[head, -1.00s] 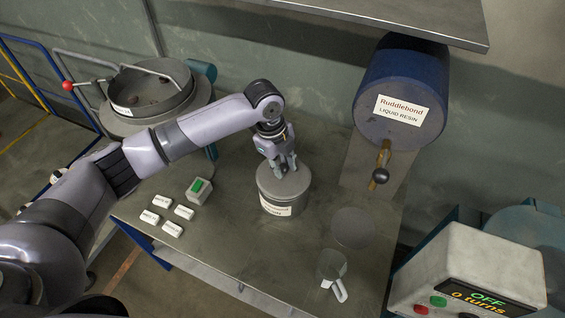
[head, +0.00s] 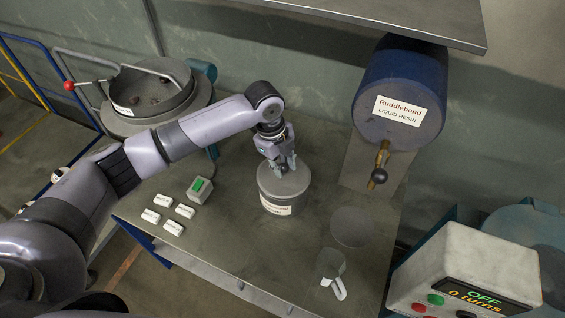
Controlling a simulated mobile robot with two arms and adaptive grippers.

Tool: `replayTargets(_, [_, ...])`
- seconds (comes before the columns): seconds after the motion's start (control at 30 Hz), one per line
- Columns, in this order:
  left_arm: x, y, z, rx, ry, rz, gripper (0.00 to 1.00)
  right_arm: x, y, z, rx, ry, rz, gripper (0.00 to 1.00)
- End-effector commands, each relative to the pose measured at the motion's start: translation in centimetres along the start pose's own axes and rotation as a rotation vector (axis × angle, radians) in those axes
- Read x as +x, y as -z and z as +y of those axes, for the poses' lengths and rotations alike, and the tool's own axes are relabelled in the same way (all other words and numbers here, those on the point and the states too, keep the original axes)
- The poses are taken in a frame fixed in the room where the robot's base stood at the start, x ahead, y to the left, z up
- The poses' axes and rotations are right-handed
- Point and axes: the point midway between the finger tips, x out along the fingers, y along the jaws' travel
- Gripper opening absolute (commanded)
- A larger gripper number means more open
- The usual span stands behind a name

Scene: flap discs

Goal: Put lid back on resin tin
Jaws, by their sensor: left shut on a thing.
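The resin tin (head: 275,209) is a grey, round tin with a white label, standing upright on the metal bench. Its flat grey lid (head: 296,184) sits over the top of the tin and looks level; I cannot tell from here whether it is pressed fully down. My right gripper is not in view.
A blue resin drum (head: 400,90) with a brass tap hangs at the right. A control box (head: 465,270) reads OFF, 0 turns.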

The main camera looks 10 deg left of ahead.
Motion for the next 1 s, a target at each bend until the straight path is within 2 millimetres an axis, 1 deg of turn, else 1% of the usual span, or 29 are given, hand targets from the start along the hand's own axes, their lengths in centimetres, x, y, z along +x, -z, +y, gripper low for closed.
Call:
replayTargets(0.43, [0.0,0.01,-0.01,0.0,0.0,0.0,0.0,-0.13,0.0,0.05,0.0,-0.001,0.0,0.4])
replayTargets(0.47, [0.0,0.02,-0.01,0.0,0.0,0.0,0.24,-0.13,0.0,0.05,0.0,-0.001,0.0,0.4])
replayTargets(0.8, [0.0,0.01,0.0,0.0,0.0,0.0,0.47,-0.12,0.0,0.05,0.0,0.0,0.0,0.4])
replayTargets(1.0, [0.01,0.0,0.01,0.0,0.0,0.0,0.47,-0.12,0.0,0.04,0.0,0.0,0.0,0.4])
